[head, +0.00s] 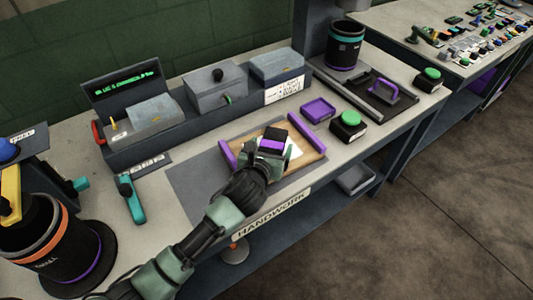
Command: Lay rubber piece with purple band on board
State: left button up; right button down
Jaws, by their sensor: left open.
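A tan board (306,157) lies on a grey mat on the bench, between two purple end bars. A dark block with a purple band (271,145) shows over the board at the tip of my left gripper (267,153); it looks like the rubber piece. My left arm comes in from the lower left and hides part of the board and the block's near side. The left gripper is open; I cannot tell whether its fingers touch the block. A white patch shows on the board beside the gripper. My right gripper is not in view.
Grey boxes on a raised shelf (205,124) line the back. Another banded cylinder (57,243) and a teal-handled tool (131,198) are left. Bare mat shows left of the board.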

pick_arm(q)
jog(key=v, duration=1.1)
jog(key=shift+s+a+r, duration=0.1)
jog(key=shift+s, duration=0.3)
